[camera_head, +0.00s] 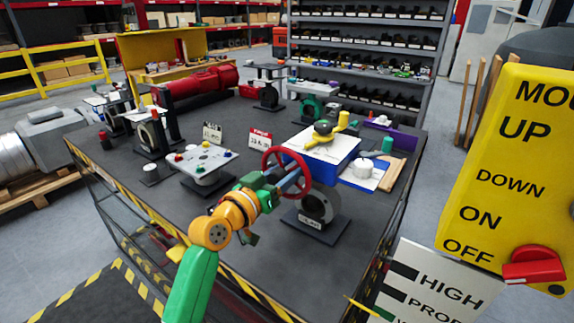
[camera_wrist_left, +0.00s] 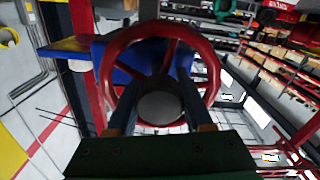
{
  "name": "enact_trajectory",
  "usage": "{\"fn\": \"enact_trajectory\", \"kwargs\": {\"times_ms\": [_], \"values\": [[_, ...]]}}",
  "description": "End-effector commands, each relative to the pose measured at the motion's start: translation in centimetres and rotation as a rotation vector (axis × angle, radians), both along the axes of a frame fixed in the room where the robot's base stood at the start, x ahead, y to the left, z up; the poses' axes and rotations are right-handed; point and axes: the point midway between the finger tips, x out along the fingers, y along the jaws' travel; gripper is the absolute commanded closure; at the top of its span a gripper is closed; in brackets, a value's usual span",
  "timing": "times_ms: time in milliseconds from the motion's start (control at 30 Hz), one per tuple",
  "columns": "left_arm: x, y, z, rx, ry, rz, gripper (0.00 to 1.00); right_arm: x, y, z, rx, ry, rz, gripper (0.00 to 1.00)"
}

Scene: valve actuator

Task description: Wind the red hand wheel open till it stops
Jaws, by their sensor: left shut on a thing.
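The red hand wheel (camera_head: 307,189) stands upright on a dark valve body (camera_head: 320,207) near the front of the table. My left gripper (camera_head: 289,182) reaches the wheel from the front left. In the left wrist view its two fingers (camera_wrist_left: 159,84) lie on either side of the hub, shut on the wheel at its middle. The exact finger contact is hidden by the hub and spokes. My right gripper is out of view.
A blue box with a yellow device (camera_head: 322,131) stands just behind the wheel. A white plate with coloured knobs (camera_head: 203,160) is to its left. A yellow switch panel (camera_head: 510,170) rises at the right. The table front left of the valve is mostly bare.

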Motion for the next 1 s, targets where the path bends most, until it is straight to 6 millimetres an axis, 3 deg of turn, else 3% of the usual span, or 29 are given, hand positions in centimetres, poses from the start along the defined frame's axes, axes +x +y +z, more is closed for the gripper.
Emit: {"fn": "enact_trajectory", "kwargs": {"times_ms": [1000], "values": [[0.0,0.0,-0.1,-0.777,0.571,0.000,1.00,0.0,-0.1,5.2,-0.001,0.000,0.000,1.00]]}}
